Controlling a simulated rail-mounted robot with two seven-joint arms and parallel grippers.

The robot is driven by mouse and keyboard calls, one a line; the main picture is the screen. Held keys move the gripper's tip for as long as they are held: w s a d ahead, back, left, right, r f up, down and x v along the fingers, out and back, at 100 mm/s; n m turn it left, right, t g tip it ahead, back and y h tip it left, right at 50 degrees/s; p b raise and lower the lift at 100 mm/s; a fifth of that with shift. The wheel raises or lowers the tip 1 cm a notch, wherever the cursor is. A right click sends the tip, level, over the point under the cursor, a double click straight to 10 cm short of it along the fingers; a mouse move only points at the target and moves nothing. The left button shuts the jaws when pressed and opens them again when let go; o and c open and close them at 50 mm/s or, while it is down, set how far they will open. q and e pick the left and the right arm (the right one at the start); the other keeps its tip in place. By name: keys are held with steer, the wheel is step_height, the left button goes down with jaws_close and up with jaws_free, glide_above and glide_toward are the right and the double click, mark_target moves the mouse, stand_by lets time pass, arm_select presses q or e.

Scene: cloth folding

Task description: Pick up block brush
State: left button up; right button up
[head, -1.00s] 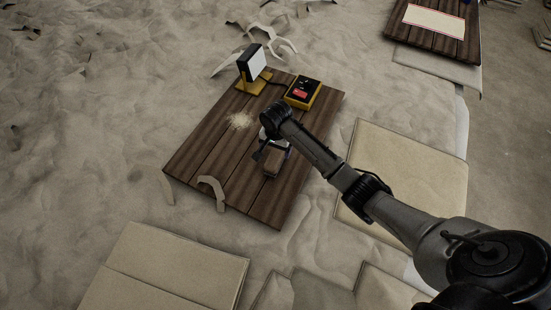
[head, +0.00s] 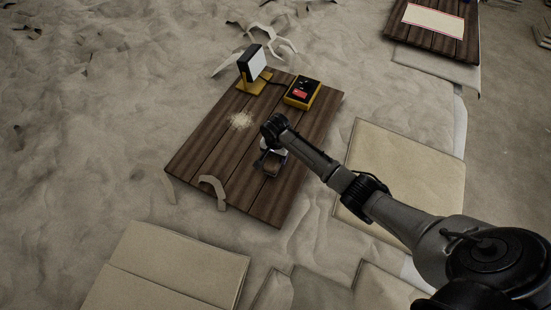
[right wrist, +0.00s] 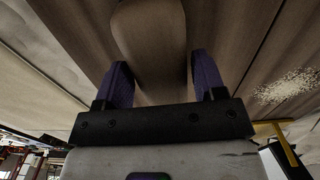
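The block brush, a brown rounded block, lies on the dark wooden board (head: 210,148) and shows partly below my right gripper in the head view. In the right wrist view the brush (right wrist: 150,40) extends up between the two purple fingers. My right gripper (right wrist: 160,80) is low over the board with its fingers apart, one on each side of the brush. A narrow gap seems to show beside the fingers; contact is not clear. In the head view the right gripper (head: 270,160) hides part of the brush. My left gripper is not in view.
A pale pile of crumbs (head: 241,120) lies on the board, left of the gripper. A yellow box (head: 302,92) and a lamp-like panel on a yellow stand (head: 254,65) stand at the back. A curved pale piece (head: 213,188) lies at the front edge.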

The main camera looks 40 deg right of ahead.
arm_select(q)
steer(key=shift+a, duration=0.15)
arm_select(e)
steer(key=c, duration=0.7)
steer(key=shift+o, duration=0.2)
steer(key=shift+r, duration=0.1)
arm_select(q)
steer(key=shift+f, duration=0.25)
arm_select(e)
steer(key=shift+r, duration=0.55)
arm_select(q)
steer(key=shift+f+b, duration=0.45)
steer(key=shift+b, duration=0.25)
arm_select(e)
step_height(320, 180, up, 3)
steer(key=shift+f, duration=0.1)
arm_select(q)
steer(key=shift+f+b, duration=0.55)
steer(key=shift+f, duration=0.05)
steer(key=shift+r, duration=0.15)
arm_select(e)
steer(key=s+d+r, duration=0.6)
steer(key=s+r, duration=0.1)
steer(key=s, duration=0.2)
steer(key=shift+s+d, duration=0.3)
